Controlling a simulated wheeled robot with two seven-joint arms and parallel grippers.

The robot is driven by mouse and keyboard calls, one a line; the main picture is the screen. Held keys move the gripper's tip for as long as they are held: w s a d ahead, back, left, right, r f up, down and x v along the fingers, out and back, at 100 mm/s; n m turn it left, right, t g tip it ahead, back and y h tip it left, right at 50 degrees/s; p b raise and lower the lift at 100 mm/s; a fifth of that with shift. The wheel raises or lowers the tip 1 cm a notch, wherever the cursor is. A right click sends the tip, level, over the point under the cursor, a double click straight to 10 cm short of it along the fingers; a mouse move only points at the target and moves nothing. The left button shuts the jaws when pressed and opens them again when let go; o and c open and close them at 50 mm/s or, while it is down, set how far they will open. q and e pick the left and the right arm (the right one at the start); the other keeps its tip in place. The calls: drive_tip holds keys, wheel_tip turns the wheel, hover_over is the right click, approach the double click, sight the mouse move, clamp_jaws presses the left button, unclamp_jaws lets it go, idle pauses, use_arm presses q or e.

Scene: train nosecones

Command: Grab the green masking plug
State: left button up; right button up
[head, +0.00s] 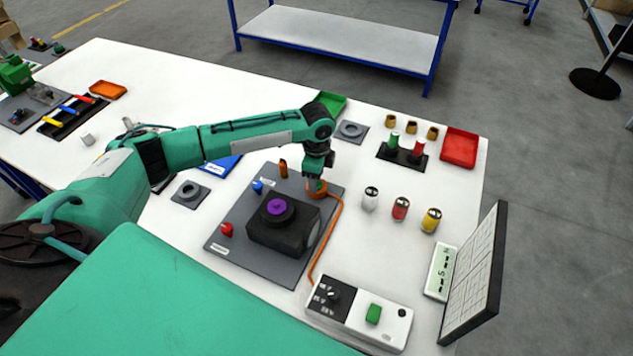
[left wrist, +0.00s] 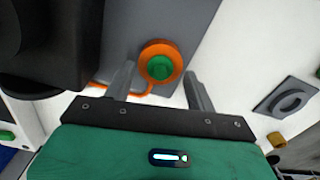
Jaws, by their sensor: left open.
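A round green piece (left wrist: 160,67), which looks like the green masking plug, sits in the middle of an orange ring (left wrist: 174,52) in the left wrist view. My left gripper (left wrist: 159,72) is open, with one finger on each side of the orange ring. I cannot tell if the fingers touch it. In the head view my left gripper (head: 317,180) is over the orange ring (head: 318,190) at the grey mat's right edge; the green piece is hidden there. My right gripper is not in view.
The grey mat (head: 225,248) holds a black block (head: 285,238) with a purple plug (head: 277,206), and red, blue and orange pieces. An orange cable runs from the ring to a control box (head: 345,305). Cans (head: 400,208) and a black rack (head: 390,155) stand to the right.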

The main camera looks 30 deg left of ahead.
use_arm(q)
drive_tip(key=shift+f, duration=0.4)
drive_tip(key=shift+c, duration=0.5)
drive_tip(key=c, duration=1)
drive_tip(key=shift+o, duration=0.2)
drive_tip(key=shift+r, duration=0.2)
